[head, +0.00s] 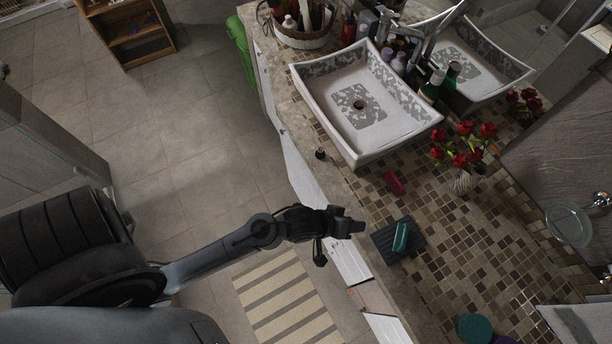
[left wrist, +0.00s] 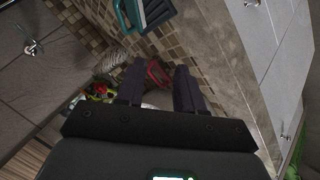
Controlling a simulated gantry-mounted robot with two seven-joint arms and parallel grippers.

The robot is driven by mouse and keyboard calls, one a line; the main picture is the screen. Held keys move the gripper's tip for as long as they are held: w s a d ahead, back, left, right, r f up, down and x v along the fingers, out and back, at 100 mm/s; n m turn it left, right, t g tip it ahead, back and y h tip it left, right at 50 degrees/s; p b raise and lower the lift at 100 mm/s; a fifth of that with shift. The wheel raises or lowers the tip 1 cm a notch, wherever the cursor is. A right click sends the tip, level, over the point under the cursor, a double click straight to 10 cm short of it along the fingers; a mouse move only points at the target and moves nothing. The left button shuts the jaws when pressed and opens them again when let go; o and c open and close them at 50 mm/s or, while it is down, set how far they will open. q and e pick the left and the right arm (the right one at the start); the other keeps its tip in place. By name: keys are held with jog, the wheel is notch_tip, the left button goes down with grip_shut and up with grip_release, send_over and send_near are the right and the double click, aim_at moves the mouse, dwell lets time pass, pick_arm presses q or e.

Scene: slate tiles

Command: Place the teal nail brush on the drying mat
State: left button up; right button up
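The teal nail brush (head: 401,237) lies on the dark ribbed drying mat (head: 384,240) on the tiled counter, towards the mat's right part. In the left wrist view the brush (left wrist: 128,13) and part of the mat (left wrist: 158,11) show at the top edge. My left gripper (head: 355,227) is above the counter's front edge, left of the mat and apart from the brush. In the left wrist view its two fingers (left wrist: 158,72) stand apart with nothing held. My right gripper is not in view.
A red item (head: 394,182) lies on the counter above the mat; it also shows beyond my fingers (left wrist: 157,74). A patterned basin (head: 350,125), a vase of red flowers (head: 461,182) and a teal round item (head: 474,328) stand around. Tiles right of the mat are clear.

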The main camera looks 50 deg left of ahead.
pick_arm(q)
jog(key=s+a+r+m+g+y, duration=0.2)
jog(key=s+a+m, duration=0.1)
jog(key=s+a, duration=0.2)
jog(key=s+a+r+m+g+y, duration=0.1)
jog(key=s+a+r+m+g, duration=0.1)
jog(key=s, duration=0.6)
jog(key=a+m+g, duration=0.1)
jog(key=a+m, duration=0.1)
jog(key=a, duration=0.1)
jog(key=shift+s+y, duration=0.15)
jog(key=shift+y, duration=0.25)
jog(key=shift+r, duration=0.1)
notch_tip(320, 180, up, 14)
jog(key=p, duration=1.4)
jog(key=shift+d, duration=0.1)
